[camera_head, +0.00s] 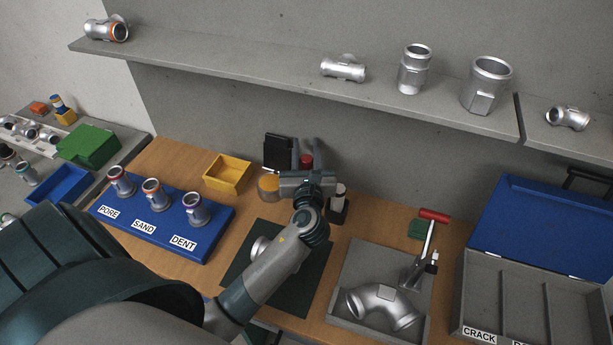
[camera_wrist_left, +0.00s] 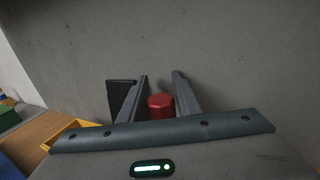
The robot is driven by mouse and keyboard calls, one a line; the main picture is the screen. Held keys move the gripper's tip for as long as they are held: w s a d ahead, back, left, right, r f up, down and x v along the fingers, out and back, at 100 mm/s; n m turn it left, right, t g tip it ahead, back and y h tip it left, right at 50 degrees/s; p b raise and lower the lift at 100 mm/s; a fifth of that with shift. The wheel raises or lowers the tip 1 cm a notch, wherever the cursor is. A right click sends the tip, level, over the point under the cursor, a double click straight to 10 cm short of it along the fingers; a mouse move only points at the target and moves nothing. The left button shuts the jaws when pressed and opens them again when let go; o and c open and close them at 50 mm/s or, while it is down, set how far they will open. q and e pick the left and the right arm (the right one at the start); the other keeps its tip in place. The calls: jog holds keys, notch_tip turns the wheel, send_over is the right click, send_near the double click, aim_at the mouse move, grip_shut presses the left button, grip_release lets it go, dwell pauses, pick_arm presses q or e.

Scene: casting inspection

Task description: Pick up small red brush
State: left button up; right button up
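A small red cylindrical thing (camera_head: 306,160) stands at the back of the wooden bench near the wall; I cannot tell for sure whether it is the brush, since only its red end shows. It also shows in the left wrist view (camera_wrist_left: 160,104), between the two fingers, its lower part hidden by the gripper body. My left gripper (camera_head: 306,150) is open, its fingers pointing toward the wall on either side of the red thing. The fingers also show apart in the left wrist view (camera_wrist_left: 161,84). I cannot tell whether they touch it. My right gripper is out of view.
A black box (camera_head: 278,150) and an amber jar (camera_head: 268,185) stand left of the gripper; a dark holder with a bottle (camera_head: 338,205) stands right. A yellow bin (camera_head: 227,173) is farther left. The grey shelf (camera_head: 290,82) with metal castings runs above. A red-handled clamp (camera_head: 434,215) stands right.

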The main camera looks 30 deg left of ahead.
pick_arm(q)
jog(key=c, duration=0.7)
jog(key=shift+s+r, duration=0.1)
jog(key=shift+r, duration=0.1)
jog(key=shift+r, duration=0.15)
notch_tip(320, 180, up, 11)
jog(key=shift+s, duration=0.1)
jog(key=shift+s+d+p, duration=0.7)
jog(key=shift+s+d, duration=0.1)
jog(key=shift+s, duration=2.4)
jog(key=shift+s+d+p, duration=0.7)
jog(key=shift+s+d, duration=0.05)
jog(key=shift+s, duration=2.4)
jog(key=shift+s+d+p, duration=0.7)
jog(key=shift+s+d, duration=0.1)
jog(key=shift+s, duration=2.4)
